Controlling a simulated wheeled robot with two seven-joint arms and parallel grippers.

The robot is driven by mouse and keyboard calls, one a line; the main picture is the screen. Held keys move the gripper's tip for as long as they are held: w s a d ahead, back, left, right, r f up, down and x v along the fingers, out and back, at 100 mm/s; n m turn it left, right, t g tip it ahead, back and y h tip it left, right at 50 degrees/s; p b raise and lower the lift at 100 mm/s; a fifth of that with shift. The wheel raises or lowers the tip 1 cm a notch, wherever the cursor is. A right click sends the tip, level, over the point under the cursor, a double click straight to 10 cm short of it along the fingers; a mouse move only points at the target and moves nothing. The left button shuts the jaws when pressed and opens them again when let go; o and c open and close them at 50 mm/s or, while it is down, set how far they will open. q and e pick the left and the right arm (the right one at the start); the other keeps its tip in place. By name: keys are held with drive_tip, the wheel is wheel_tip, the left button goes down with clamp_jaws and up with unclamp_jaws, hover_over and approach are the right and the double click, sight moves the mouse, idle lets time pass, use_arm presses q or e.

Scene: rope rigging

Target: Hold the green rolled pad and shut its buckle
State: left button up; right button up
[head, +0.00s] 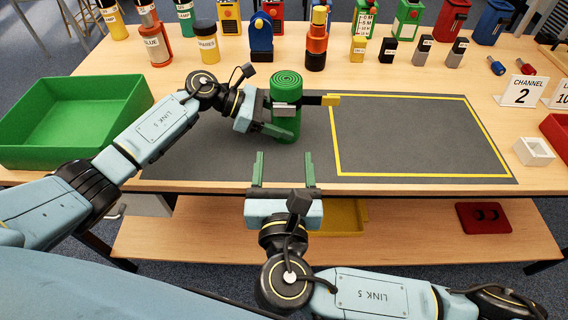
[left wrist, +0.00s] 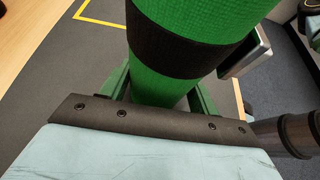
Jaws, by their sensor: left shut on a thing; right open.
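The green rolled pad (head: 286,92) stands upright on the dark grey mat, with a black strap around its middle and a silver buckle (head: 285,111) on the side facing me. My left gripper (head: 284,128) is shut on the pad's lower part. In the left wrist view the pad (left wrist: 180,95) rises between the green fingers, and the buckle (left wrist: 245,50) sticks out at the right of the strap. I cannot tell whether the buckle is shut. My right gripper (head: 283,170) is open and empty, in front of the pad and apart from it, its fingers pointing toward it.
The grey mat (head: 230,160) has a yellow-outlined area at right, bare inside. A green tray (head: 75,120) stands at left. Bottles and coloured devices line the back. A white "Channel 2" sign (head: 522,91) and a small white box (head: 534,151) stand at right.

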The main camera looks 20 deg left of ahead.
idle(0.3)
use_arm(q)
drive_tip(key=o, duration=1.2)
drive_tip(key=shift+c, duration=0.2)
drive_tip(key=shift+v, duration=4.5)
